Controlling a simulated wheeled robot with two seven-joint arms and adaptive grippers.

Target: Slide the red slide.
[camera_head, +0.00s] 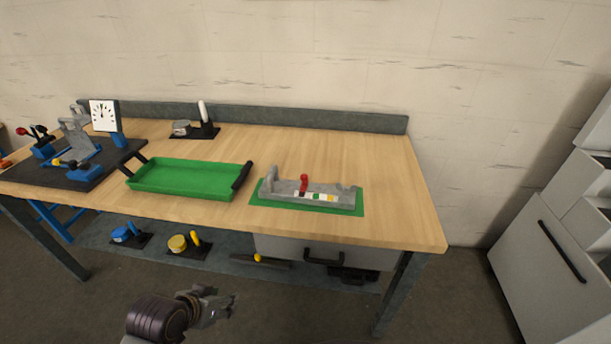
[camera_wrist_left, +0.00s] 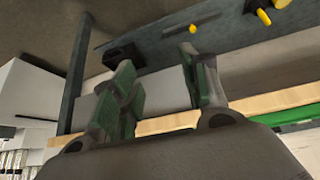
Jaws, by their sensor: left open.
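The red slide (camera_head: 304,182) stands up from a grey slide base (camera_head: 283,189) on a green mat (camera_head: 361,207), at the front right of the wooden table. Coloured marks, among them white, green and yellow, run along the base's front. The red slide is left of the middle of the base. My left gripper (camera_head: 228,306) is below and in front of the table, well away from the slide. Its two fingers (camera_wrist_left: 163,95) are apart and empty in the left wrist view. The red slide does not show in that view. My right gripper is out of view.
A green tray (camera_head: 190,192) with black handles lies left of the mat. A black board (camera_head: 75,180) with a dial (camera_head: 104,115) is at the far left. Under the tabletop are a drawer (camera_head: 290,248) and a lower shelf. The table's right end (camera_head: 415,220) is clear.

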